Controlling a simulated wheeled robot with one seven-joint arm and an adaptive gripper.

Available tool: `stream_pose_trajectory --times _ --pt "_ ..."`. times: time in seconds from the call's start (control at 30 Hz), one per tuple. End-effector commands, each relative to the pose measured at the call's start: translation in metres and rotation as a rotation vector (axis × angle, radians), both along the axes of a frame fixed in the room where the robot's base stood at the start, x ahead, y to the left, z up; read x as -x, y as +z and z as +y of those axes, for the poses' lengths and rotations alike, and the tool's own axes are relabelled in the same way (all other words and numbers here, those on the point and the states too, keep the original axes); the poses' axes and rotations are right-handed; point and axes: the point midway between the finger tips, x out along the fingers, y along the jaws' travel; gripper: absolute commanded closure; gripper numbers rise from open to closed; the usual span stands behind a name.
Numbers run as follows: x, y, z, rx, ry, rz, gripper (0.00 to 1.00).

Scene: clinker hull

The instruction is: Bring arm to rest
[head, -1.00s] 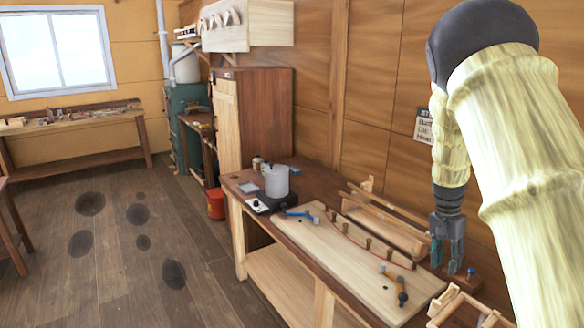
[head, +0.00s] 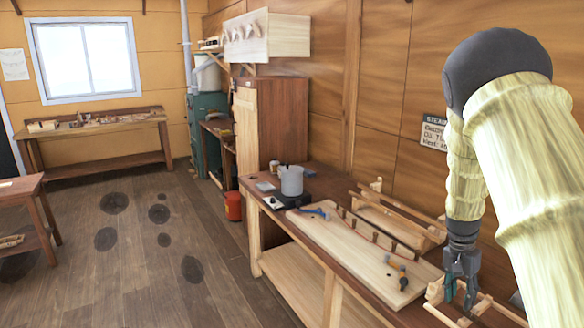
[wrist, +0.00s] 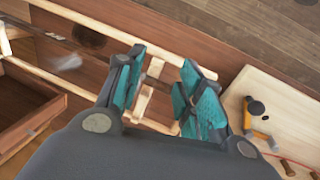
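My arm, with pale wood-like links and dark joints, hangs down at the right of the head view. My gripper (head: 459,296) points downward over the right part of the bench, in front of a small wooden rack (head: 436,315). In the wrist view, its two teal-padded fingers (wrist: 162,75) stand apart. The rack's light rails (wrist: 95,35) pass below and between them. I see nothing held, and I cannot tell whether the fingers touch the rack.
The workbench (head: 330,262) runs along the wall. A pale board (head: 345,255) carries an orange-and-black tool (head: 398,271) and a blue tool (head: 313,211). A wooden tray (head: 395,222) lies behind.

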Motion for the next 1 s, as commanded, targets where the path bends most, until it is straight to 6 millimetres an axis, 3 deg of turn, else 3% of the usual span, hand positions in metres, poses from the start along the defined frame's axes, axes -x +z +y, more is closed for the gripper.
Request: stream_pose_trajectory --times 0.27,0.47,0.7,0.9,1.0 --pt "0.031 -0.069 0.015 0.006 0.099 0.011 0.63" --pt "0.078 -0.149 0.041 0.003 0.236 0.021 0.63" --pt "0.168 -0.243 0.088 -0.027 0.453 0.02 0.63" --pt "0.256 -0.296 0.139 -0.079 0.64 -0.001 0.63" --pt "0.295 -0.309 0.162 -0.107 0.716 -0.018 0.63"
